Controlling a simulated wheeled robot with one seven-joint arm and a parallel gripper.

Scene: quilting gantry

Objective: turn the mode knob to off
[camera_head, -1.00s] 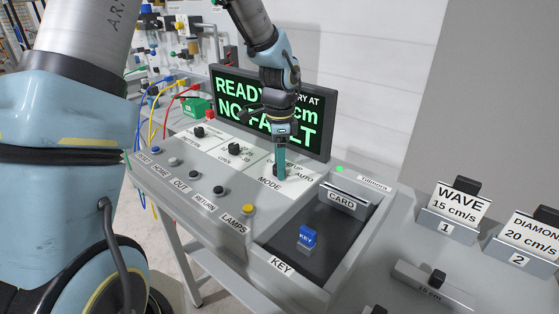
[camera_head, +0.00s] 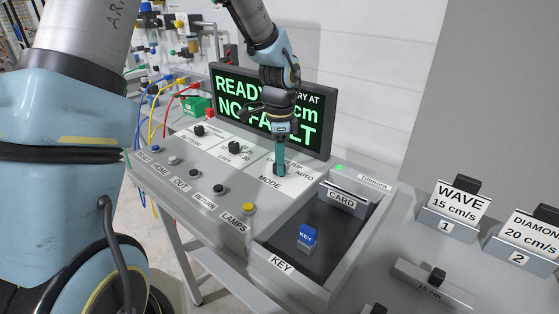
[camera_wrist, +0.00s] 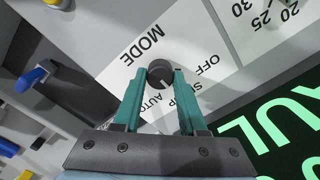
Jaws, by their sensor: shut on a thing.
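The mode knob (camera_wrist: 158,73) is a small dark round knob on a white plate marked MODE, OFF, SETUP and AUTO. My gripper (camera_wrist: 160,76) has its two teal fingers on either side of the knob, shut on it. In the head view my gripper (camera_head: 280,168) points down at the MODE plate (camera_head: 295,183), and its fingers mostly hide the knob. The OFF label (camera_wrist: 207,65) shows in the wrist view, right of the knob. I cannot tell for sure which label the knob points to.
A display (camera_head: 232,100) reading READY and NO FAULT stands close behind my gripper. Two other dark knobs sit left on the panel, with a row of buttons in front. A tray (camera_head: 270,238) with a blue key (camera_head: 308,235) and a card holder (camera_head: 345,195) lies right.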

